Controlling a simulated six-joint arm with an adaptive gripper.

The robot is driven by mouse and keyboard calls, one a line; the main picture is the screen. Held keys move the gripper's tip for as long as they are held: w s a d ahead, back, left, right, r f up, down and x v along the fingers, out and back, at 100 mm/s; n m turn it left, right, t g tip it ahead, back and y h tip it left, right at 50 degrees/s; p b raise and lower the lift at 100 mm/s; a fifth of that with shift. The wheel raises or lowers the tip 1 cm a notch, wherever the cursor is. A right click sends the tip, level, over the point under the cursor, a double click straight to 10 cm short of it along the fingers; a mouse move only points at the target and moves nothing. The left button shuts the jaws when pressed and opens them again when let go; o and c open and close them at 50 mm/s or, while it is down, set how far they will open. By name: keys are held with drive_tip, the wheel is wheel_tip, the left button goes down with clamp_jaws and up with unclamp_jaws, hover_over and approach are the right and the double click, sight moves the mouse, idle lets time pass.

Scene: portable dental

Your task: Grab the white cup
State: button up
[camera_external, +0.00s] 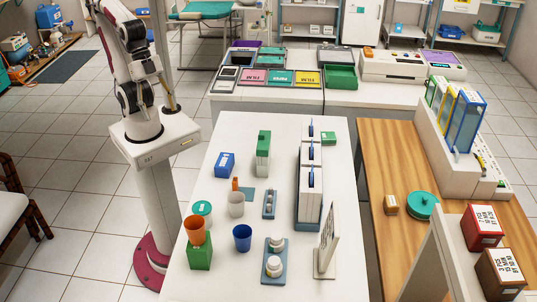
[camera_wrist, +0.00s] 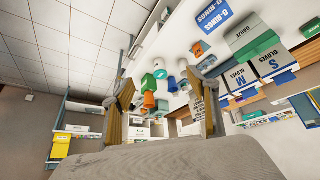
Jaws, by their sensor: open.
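The white cup (camera_external: 236,204) stands upright on the white table in the external view, between the tub with a teal lid and the small grey-blue tray. The blue cup (camera_external: 242,238) stands just in front of it. My gripper (camera_wrist: 168,92) shows in the wrist view with its two fingers spread wide and nothing between them. The table items appear small and far beyond the fingers. A pale shape among them may be the white cup, but I cannot be sure. The gripper lies outside the external view.
An orange cup (camera_external: 194,231) rests on a green box (camera_external: 200,256) near the teal-lidded tub (camera_external: 202,209). A sign (camera_external: 326,243) stands at front right.

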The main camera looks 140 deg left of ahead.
sight(237, 206)
drive_tip(key=w+d+f+n+t+h, duration=0.1)
drive_tip(key=w+d, duration=0.1)
drive_tip(key=w, duration=0.4)
drive_tip(key=w+d+f+t, duration=0.1)
drive_tip(key=w+d+f, duration=0.15)
drive_tip(key=w, duration=0.25)
drive_tip(key=w+f+n+y, duration=0.1)
drive_tip(key=w+f, duration=0.2)
drive_tip(key=w, duration=0.1)
drive_tip(key=w+a+f+n+t+y, duration=0.1)
drive_tip(key=w+f, duration=0.2)
drive_tip(key=w, duration=0.1)
drive_tip(key=w+f+n+t, duration=0.1)
drive_tip(key=w+f+n, duration=0.1)
drive_tip(key=w, duration=0.3)
drive_tip(key=shift+a+f+y, duration=0.2)
drive_tip(key=shift+f, duration=0.25)
drive_tip(key=shift+a+f+y, duration=0.2)
drive_tip(key=shift+f, duration=0.25)
drive_tip(key=a+f+n+y, duration=0.1)
drive_tip(key=a+f+y, duration=0.4)
drive_tip(key=a+f, duration=0.1)
drive_tip(key=shift+a+f+n, duration=0.4)
drive_tip(key=shift+a, duration=0.2)
drive_tip(key=shift+w, duration=0.1)
drive_tip(key=shift+x, duration=1.25)
